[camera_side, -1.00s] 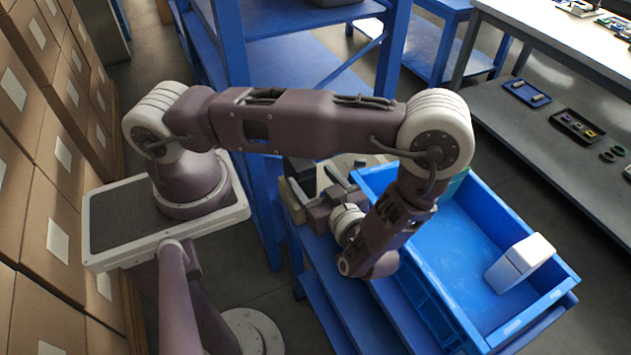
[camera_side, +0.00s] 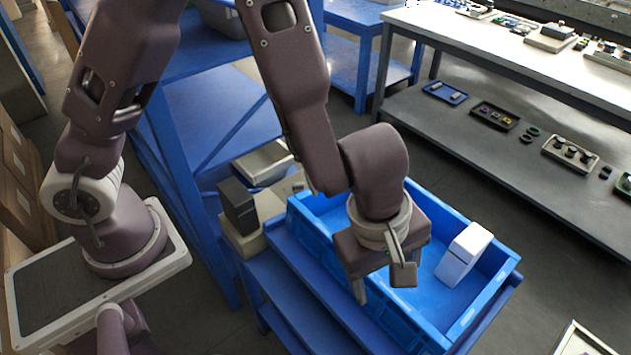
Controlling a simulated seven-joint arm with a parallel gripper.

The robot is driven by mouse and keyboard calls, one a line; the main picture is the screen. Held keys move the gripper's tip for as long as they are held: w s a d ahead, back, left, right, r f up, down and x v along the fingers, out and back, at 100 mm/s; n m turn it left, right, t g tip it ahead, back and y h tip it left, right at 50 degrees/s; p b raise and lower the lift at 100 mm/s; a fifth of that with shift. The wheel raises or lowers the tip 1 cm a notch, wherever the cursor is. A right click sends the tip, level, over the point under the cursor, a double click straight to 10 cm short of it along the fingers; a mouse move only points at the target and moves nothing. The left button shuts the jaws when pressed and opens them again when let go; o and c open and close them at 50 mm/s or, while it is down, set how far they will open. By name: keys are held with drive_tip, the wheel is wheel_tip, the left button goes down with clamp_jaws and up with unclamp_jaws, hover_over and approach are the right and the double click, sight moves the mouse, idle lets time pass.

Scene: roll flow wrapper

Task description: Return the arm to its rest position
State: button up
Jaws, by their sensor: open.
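My gripper (camera_side: 380,287) hangs at the end of my arm in front of the near left wall of the blue crate (camera_side: 312,226), seen from the side camera. Its two fingers point down and stand apart, with nothing seen between them. My arm is folded, with its upper links running past the top of the picture. A white box (camera_side: 462,255) stands in the right part of the crate, apart from my gripper. Part of the crate is hidden behind my gripper and wrist.
A beige and black device (camera_side: 240,212) sits left of the crate on the blue bench. A blue shelf rack (camera_side: 215,110) stands behind my arm. A long grey table (camera_side: 540,190) with trays and small parts runs along the right. Cardboard boxes line the left edge.

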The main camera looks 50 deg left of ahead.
drive_tip(key=w+a+r+m+t+h, duration=0.1)
drive_tip(key=w+r+m+t+h, duration=0.2)
drive_tip(key=r, duration=0.7)
drive_tip(key=w+a+r+m+t+h, duration=0.15)
drive_tip(key=r+m, duration=0.35)
drive_tip(key=r, duration=0.6)
drive_tip(key=s+a+f+m+y, duration=0.1)
drive_tip(key=s+a+m+y, duration=0.4)
drive_tip(key=s+a, duration=1.2)
drive_tip(key=a+m, duration=0.1)
drive_tip(key=a, duration=0.3)
drive_tip(key=shift+s+a+f+g+y, duration=0.15)
drive_tip(key=shift+s+f+g+y, duration=0.1)
drive_tip(key=shift+s+g+y, duration=0.1)
